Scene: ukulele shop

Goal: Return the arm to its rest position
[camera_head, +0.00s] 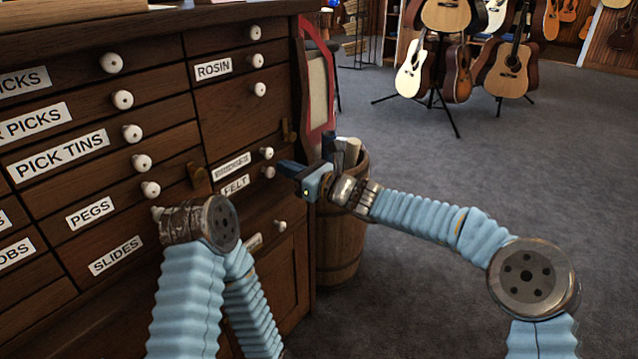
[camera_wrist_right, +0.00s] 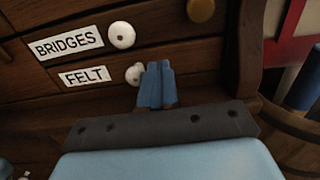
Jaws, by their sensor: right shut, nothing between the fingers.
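My right arm (camera_head: 420,214) reaches in from the lower right toward the wooden drawer cabinet. My right gripper (camera_head: 285,168) is close in front of the cabinet's right part, by the FELT drawer's white knob (camera_head: 268,172). In the right wrist view its blue fingers (camera_wrist_right: 157,70) are together and empty, and they partly cover the FELT knob (camera_wrist_right: 133,74). I cannot tell whether they touch it. My left arm (camera_head: 190,300) is bent at the lower left in front of the cabinet; its gripper is out of view.
The cabinet (camera_head: 105,195) has labelled drawers with white knobs, such as BRIDGES (camera_wrist_right: 67,42) and ROSIN (camera_head: 213,69). A wooden barrel (camera_head: 342,240) stands at its right, close behind my right gripper. Guitars on stands (camera_head: 440,75) are farther back. Grey carpet (camera_head: 440,160) lies open to the right.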

